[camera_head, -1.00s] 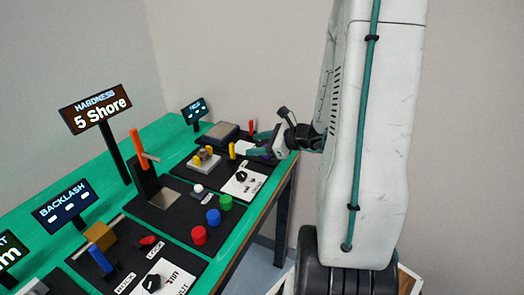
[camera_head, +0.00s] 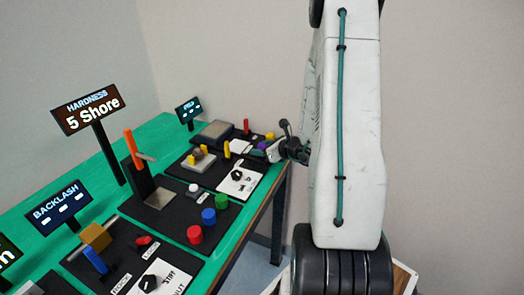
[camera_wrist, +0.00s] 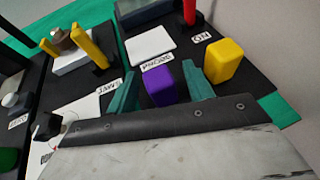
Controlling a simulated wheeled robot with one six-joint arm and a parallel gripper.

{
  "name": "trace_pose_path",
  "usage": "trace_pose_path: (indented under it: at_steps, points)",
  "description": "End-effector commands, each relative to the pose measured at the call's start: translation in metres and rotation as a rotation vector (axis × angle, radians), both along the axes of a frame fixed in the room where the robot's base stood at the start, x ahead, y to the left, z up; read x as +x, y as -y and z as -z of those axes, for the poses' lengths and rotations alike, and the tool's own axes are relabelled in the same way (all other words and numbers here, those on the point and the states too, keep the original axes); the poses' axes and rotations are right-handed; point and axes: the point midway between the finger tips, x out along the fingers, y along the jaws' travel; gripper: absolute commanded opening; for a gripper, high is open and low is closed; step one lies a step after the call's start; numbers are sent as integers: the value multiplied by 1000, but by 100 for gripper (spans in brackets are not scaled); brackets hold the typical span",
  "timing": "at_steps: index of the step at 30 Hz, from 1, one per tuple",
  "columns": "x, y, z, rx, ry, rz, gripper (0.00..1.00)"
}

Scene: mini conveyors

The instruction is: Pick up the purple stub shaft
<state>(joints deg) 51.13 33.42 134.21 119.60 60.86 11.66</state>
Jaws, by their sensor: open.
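The purple stub shaft (camera_wrist: 160,83) stands on a black board in the wrist view, between the two teal fingers of my gripper (camera_wrist: 160,92). The fingers are apart, one on each side of it, and a gap shows on its right side; contact on the left cannot be told. In the head view my gripper (camera_head: 268,149) is at the far right end of the bench, and a small purple patch of the shaft (camera_head: 262,145) shows by it.
A yellow block (camera_wrist: 223,62) stands close to the right of my gripper. A red lever (camera_wrist: 190,12) and a white plate (camera_wrist: 150,42) are beyond. Yellow posts on a white fixture (camera_wrist: 75,62) stand to the left. Red, blue and green cylinders (camera_head: 208,216) stand nearer on the bench.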

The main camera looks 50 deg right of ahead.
Motion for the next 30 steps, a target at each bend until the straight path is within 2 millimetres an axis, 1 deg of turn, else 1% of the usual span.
trace_pose_path:
  at_steps: [5, 6, 8, 9, 10, 11, 23, 30]
  points:
    - [0, 0, 0, 0, 0, 0, 52]
    - [0, 0, 0, 0, 0, 0, 41]
    - [0, 0, 0, 0, 0, 0, 24]
    - [0, 0, 0, 0, 0, 0, 13]
    - [0, 0, 0, 0, 0, 0, 5]
    - [0, 0, 0, 0, 0, 0, 2]
    - [0, 0, -4, -1, 1, -2, 2]
    - [0, -1, -19, -3, 2, -2, 2]
